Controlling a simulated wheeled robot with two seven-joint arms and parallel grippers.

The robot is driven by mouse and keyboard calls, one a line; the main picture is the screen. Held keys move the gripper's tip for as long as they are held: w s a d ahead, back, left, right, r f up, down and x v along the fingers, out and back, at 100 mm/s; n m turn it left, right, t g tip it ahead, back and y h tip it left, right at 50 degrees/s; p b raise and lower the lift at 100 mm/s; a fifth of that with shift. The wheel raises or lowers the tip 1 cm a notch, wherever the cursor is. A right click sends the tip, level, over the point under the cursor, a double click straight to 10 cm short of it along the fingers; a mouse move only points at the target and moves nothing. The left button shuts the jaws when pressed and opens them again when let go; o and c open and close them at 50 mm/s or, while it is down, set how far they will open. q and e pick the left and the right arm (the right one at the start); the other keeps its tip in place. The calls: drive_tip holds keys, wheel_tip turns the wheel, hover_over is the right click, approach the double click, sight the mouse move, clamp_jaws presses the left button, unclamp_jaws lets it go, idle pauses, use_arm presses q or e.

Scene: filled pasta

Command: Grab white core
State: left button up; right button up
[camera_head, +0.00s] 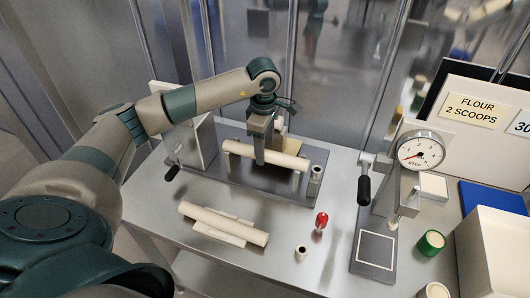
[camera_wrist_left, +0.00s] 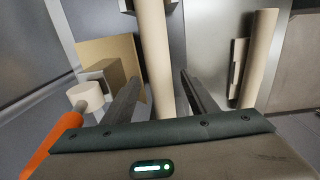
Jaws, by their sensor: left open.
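Two pale cream cylinders could match the white core. One cylinder (camera_head: 240,149) lies across a metal stand on the table. The other cylinder (camera_head: 213,222) lies in front of it on a flat pale piece. My left gripper (camera_head: 262,150) points down at the stand's cylinder, near its middle. In the left wrist view the fingers (camera_wrist_left: 160,80) are apart, and a pale cylinder (camera_wrist_left: 155,45) shows between them, with its lower part hidden by the gripper body. I cannot tell whether they touch it. Another pale cylinder (camera_wrist_left: 260,55) is at the right. My right gripper is not in view.
A dial gauge (camera_head: 421,150) stands on a post at the right, beside a black-handled lever (camera_head: 364,188). A red-topped peg (camera_head: 321,222) and small metal cup (camera_head: 301,252) stand in front. A white bin (camera_head: 490,240) is at the right edge.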

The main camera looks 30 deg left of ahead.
use_arm(q)
drive_tip(key=shift+f, duration=0.65)
drive_tip(key=c, duration=1.3)
drive_tip(key=shift+r, duration=0.15)
drive_tip(key=shift+r+b, duration=0.35)
drive_tip(key=shift+r, duration=0.2)
wheel_tip(320, 180, up, 7)
drive_tip(key=b, duration=0.3)
drive_tip(key=shift+r, duration=0.9)
